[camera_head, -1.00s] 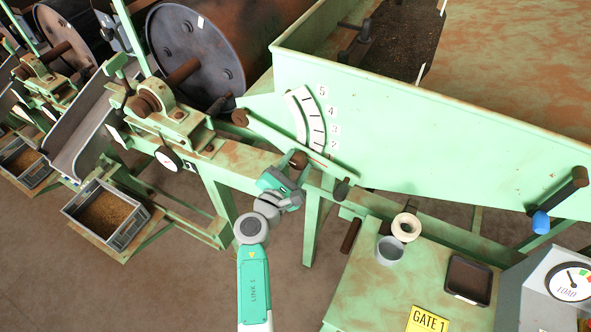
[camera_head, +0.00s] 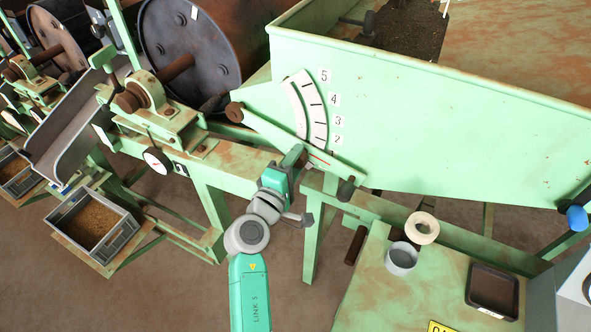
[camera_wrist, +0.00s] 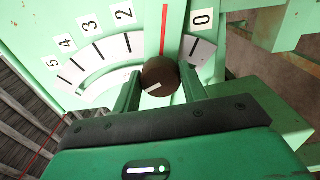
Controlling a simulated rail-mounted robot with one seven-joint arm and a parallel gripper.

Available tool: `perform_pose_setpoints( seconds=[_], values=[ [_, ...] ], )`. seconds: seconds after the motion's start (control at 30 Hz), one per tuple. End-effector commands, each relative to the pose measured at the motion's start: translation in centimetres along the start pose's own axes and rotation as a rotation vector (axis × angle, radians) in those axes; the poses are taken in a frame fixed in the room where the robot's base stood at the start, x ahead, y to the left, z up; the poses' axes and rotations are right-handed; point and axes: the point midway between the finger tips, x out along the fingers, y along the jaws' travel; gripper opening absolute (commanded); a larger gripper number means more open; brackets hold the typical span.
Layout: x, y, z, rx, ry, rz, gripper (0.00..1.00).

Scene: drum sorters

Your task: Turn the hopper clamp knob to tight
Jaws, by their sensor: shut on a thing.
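The clamp knob (camera_wrist: 160,76) is round and brown with a short white mark on its face, seen in the wrist view. My gripper (camera_wrist: 160,88) is shut on it, one finger at each side. The knob sits on the green lever (camera_wrist: 172,28), whose red line lies between the 2 and 0 labels of the scale (camera_wrist: 92,62). In the head view my gripper (camera_head: 296,158) is at the lever (camera_head: 270,132), below the curved scale (camera_head: 308,112), and mostly hides the knob. No tight or loose marking is readable.
The green hopper wall (camera_head: 430,130) rises behind and right. The lever's dark handle (camera_head: 346,188) is close to the right of my gripper. A grey cup (camera_head: 402,258) and a tape roll (camera_head: 422,228) stand on the bench. A grey tray (camera_head: 95,225) of grains is at left.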

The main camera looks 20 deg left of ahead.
Motion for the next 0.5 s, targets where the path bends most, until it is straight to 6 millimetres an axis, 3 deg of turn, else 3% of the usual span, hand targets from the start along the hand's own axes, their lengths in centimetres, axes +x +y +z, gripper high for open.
perform_pose_setpoints(
  seconds=[0.5],
  values=[
    [0.02, -0.26, -0.02, 0.354, 0.000, 0.001, 0.19]
  ],
)
